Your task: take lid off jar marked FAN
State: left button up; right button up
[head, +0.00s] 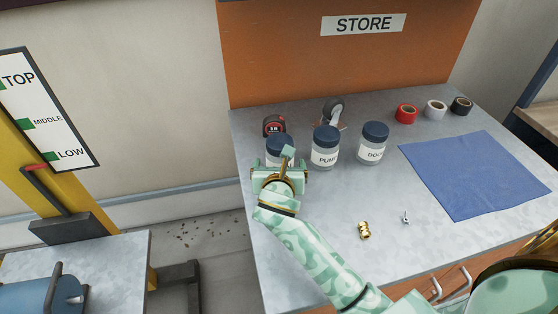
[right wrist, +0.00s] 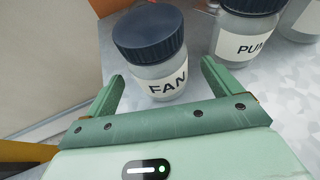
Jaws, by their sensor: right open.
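The jar marked FAN (right wrist: 160,78) stands upright on the grey bench, with its dark blue lid (right wrist: 148,32) on it. In the head view its lid (head: 279,144) shows behind my right gripper (head: 280,166), which hides most of the jar and its label. My right gripper is open and empty. In the right wrist view its two fingers (right wrist: 159,88) point toward the jar, one to either side of its lower part, and the lid is beyond the fingertips. I cannot tell whether the fingers touch the jar. My left gripper is not in view.
The jar marked PUMP (head: 325,148) stands close on the right, then a third lidded jar (head: 372,143). A tape measure (head: 273,125) is behind. Tape rolls (head: 435,111), a blue cloth (head: 480,175) and a brass fitting (head: 364,230) lie right. Bench (head: 330,210) front is mostly clear.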

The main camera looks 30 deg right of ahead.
aim_at(279, 152)
jog(key=b+x, duration=0.1)
jog(key=x, duration=0.1)
jog(key=b+x, duration=0.1)
jog(key=x, duration=0.1)
jog(key=shift+w+f, duration=0.15)
jog(key=shift+f, duration=0.2)
jog(key=shift+w, duration=0.15)
jog(key=shift+r, duration=0.15)
jog(key=c, duration=1.1)
notch_tip(279, 152, up, 4)
jog(key=p, duration=0.3)
jog(key=shift+r, duration=0.2)
jog(key=s+r+p, duration=0.1)
jog(key=r, duration=0.1)
jog(key=s+a+r+p, duration=0.1)
jog(key=s+r, duration=0.1)
jog(key=s+a+r+p, duration=0.1)
jog(key=shift+s+a+r, duration=0.1)
jog(key=shift+s+r, duration=0.3)
jog(key=p+v, duration=0.3)
jog(key=v, duration=0.6)
jog(key=shift+s+f, duration=0.25)
jog(key=shift+s, duration=0.1)
